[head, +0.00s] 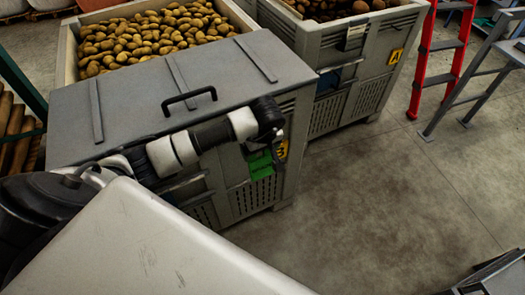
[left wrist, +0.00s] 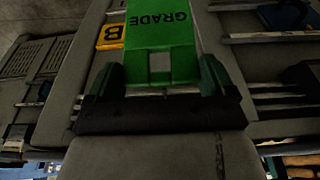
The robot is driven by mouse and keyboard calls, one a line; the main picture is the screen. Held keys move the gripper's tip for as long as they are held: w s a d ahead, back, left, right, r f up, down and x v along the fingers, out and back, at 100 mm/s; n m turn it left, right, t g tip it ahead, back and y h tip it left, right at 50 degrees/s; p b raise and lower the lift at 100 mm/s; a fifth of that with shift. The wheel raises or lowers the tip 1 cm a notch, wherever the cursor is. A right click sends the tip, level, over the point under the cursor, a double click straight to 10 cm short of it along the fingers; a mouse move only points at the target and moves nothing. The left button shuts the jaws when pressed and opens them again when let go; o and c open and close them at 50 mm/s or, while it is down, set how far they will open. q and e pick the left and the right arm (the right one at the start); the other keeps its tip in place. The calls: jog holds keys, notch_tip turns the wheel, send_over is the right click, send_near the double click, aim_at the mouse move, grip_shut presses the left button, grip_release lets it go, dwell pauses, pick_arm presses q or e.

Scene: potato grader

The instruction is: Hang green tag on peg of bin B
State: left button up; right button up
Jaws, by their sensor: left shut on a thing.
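My left gripper (head: 266,136) is shut on the green tag (head: 259,164), beside the side wall of bin B (head: 240,203), a grey slatted bin. In the left wrist view, the tag (left wrist: 160,32) reads GRADE upside down and lies between the gripper's two fingers (left wrist: 162,75). The yellow B label (head: 282,150) is just right of the tag in the head view; in the left wrist view, the label (left wrist: 110,37) is left of it. I cannot make out the peg or whether the tag touches it. My right gripper is not in view.
A grey lid (head: 140,95) with a black handle (head: 189,100) lies under my left arm, with potatoes (head: 150,35) behind. Bin A (head: 372,70) stands further back. A red ladder (head: 440,45) is at right. Floor (head: 390,200) is clear right of bin B.

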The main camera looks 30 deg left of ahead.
pick_arm(q)
jog(key=shift+w+a+f+b, duration=0.1)
jog(key=shift+w+a+b, duration=0.4)
jog(key=shift+a, duration=0.45)
jog(key=shift+w+a+f+b, duration=0.15)
jog(key=shift+w+a+b, duration=0.15)
jog(key=shift+w+a, duration=0.5)
jog(key=shift+w+a+f+b, duration=0.1)
jog(key=shift+w+a+b, duration=0.35)
jog(key=shift+a, duration=0.6)
jog(key=shift+w+a+f+b, duration=0.4)
jog(key=shift+a+b, duration=0.15)
jog(key=shift+b, duration=0.15)
